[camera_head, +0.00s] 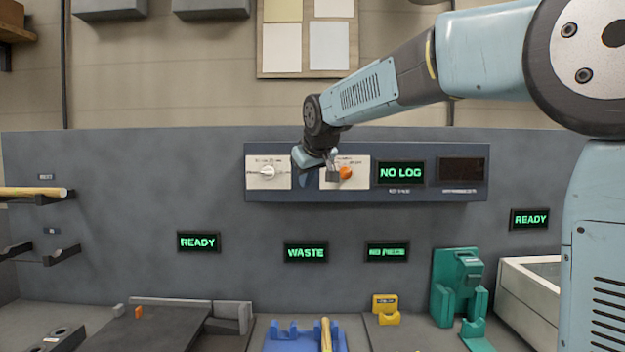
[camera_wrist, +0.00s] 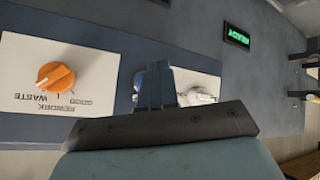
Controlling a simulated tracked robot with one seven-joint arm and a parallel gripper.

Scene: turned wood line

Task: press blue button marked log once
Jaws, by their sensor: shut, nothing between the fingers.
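My gripper (camera_head: 320,165) is in front of the panel on the back wall, between the white knob (camera_head: 267,171) and the orange knob (camera_head: 345,172). In the wrist view its fingers (camera_wrist: 157,72) are together and empty, pointing at the strip between the two knob plates. A small rounded blue shape (camera_wrist: 138,79) shows just left of the fingers there, mostly hidden by them; it looks like the button, but no "log" marking is readable. In the head view my gripper hides this spot. I cannot tell whether the fingers touch it. A display (camera_head: 401,173) reads NO LOG.
The panel (camera_head: 300,195) also carries a dark display (camera_head: 462,171). In the wrist view the orange knob (camera_wrist: 56,78) is left of the fingers, and the white knob (camera_wrist: 200,96) is close on the right, partly hidden. Below are the WASTE display (camera_head: 306,252) and a green fixture (camera_head: 458,285).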

